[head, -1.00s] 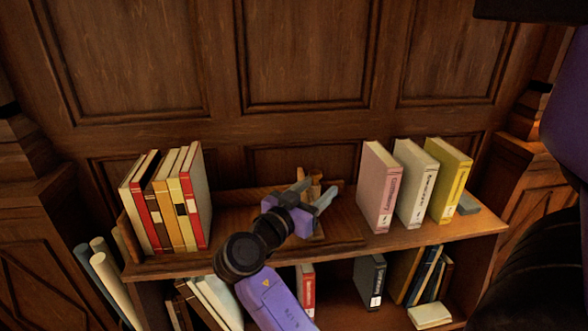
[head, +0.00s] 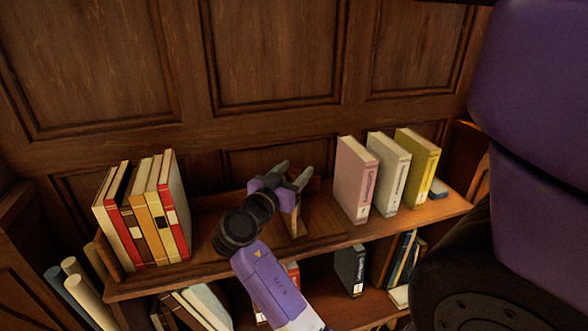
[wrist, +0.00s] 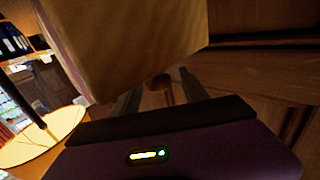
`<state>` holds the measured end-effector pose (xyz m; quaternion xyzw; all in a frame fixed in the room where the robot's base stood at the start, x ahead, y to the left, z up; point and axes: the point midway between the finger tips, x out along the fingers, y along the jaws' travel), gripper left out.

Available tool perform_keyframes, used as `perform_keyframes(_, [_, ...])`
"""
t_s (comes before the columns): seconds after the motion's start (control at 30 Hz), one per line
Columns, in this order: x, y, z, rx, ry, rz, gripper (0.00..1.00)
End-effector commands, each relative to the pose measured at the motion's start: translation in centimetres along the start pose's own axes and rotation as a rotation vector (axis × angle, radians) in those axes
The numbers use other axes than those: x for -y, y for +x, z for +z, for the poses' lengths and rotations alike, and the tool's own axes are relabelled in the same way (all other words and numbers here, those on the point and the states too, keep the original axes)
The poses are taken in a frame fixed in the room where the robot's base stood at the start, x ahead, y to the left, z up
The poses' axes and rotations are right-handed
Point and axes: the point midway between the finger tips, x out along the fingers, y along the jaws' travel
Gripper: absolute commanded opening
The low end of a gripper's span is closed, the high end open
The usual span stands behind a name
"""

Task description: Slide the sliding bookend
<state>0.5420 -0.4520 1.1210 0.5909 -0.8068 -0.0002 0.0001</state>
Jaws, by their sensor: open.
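The sliding bookend is a wooden piece (head: 296,224) on the upper shelf, largely hidden behind my gripper in the head view. My gripper (head: 294,172) is open, its two grey fingers spread apart and pointing up and to the right over the shelf's middle. In the wrist view my gripper (wrist: 158,98) has a small brown wooden knob-like part (wrist: 162,82) between or just beyond its fingers. Contact cannot be told. A large tan block (wrist: 130,45) fills the upper part of that view; whether it is the bookend or a book is unclear.
On the upper shelf (head: 215,258), several red, cream and orange books (head: 150,215) stand left. A pink book (head: 352,180), a white book (head: 388,175) and a yellow book (head: 418,165) stand right, close to my gripper. A panelled wall (head: 275,60) is behind.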

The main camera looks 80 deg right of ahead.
Motion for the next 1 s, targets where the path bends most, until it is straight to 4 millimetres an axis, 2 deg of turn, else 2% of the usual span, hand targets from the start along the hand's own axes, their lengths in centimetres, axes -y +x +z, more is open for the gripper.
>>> perform_keyframes(0.23, [0.00,0.10,0.02,0.000,0.000,0.000,0.52])
perform_keyframes(0.5, [-0.01,0.07,0.01,0.000,0.000,0.000,0.00])
perform_keyframes(1.0, [-0.02,0.06,0.01,0.000,0.000,0.000,0.00])
